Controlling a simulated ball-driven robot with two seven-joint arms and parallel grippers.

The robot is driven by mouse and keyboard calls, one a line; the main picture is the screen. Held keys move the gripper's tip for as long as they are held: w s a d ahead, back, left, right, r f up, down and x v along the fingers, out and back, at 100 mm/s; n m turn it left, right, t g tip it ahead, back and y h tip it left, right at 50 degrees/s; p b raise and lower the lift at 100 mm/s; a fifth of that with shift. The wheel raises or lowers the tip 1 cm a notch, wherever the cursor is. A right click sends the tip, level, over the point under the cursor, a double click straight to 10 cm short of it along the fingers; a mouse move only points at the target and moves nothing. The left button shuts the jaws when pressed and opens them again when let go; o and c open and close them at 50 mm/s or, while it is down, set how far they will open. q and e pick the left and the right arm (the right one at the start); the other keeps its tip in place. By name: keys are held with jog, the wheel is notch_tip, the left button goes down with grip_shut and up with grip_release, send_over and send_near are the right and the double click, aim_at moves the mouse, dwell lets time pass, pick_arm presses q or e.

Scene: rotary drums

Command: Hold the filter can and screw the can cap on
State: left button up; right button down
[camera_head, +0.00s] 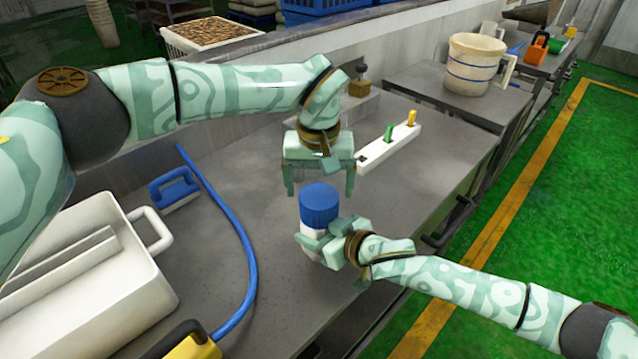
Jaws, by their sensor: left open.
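The filter can is a white cylinder (312,232) standing upright over the grey bench. A blue ribbed can cap (319,204) sits on its top; I cannot tell how tightly it is seated. My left gripper (319,190) points down just above the cap, its two fingers spread apart and empty. My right gripper (318,243) comes in from the right at the can's side, with its fingers around the white body below the cap. The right fingertips are partly hidden by the can and the hand.
A white tub (150,285) stands at the lower left. A blue hose (240,235) and a blue-handled brush (174,190) lie left of the can. A white block with green and yellow pegs (385,150) lies behind right. A white bucket (474,65) stands farther back. Bench between hose and can is clear.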

pick_arm(q)
jog(key=shift+w+d+r+n+t+h, duration=0.4)
jog(key=shift+w+d+r+n+h, duration=0.45)
jog(key=shift+w+r+n, duration=0.35)
jog(key=d+r+n+h, duration=0.9)
jog(key=d+n, duration=0.4)
jog(key=w+r+n+t+h, duration=0.2)
jog(key=w+r+n+t, duration=0.2)
jog(key=n, duration=0.7)
jog(key=w+r+n+t+h, duration=0.1)
jog(key=w+r+n+t, duration=0.4)
jog(key=n, duration=0.6)
jog(key=w+a+f+n+t+y, duration=0.1)
jog(key=w+a+f+n+y, duration=0.2)
jog(key=n, duration=0.9)
jog(key=w+a+f+n+t+y, duration=0.25)
jog(key=a+n+y, duration=0.3)
jog(key=n, duration=0.65)
jog(key=s+a+f+n+g+y, duration=0.1)
jog(key=s+a+f+n+g, duration=0.1)
jog(key=s+f+n+g, duration=0.2)
jog(key=s+a+f+n+g+y, duration=0.2)
jog(key=s+f+n+g, duration=0.2)
jog(key=s+n, duration=0.3)
jog(key=s+a+f+n+g+y, duration=0.2)
jog(key=s+f+n+g, duration=0.2)
jog(key=n, duration=0.5)
jog(key=shift+s+a+g, duration=0.15)
jog(key=shift+s+g, duration=0.8)
jog(key=shift+s, duration=0.1)
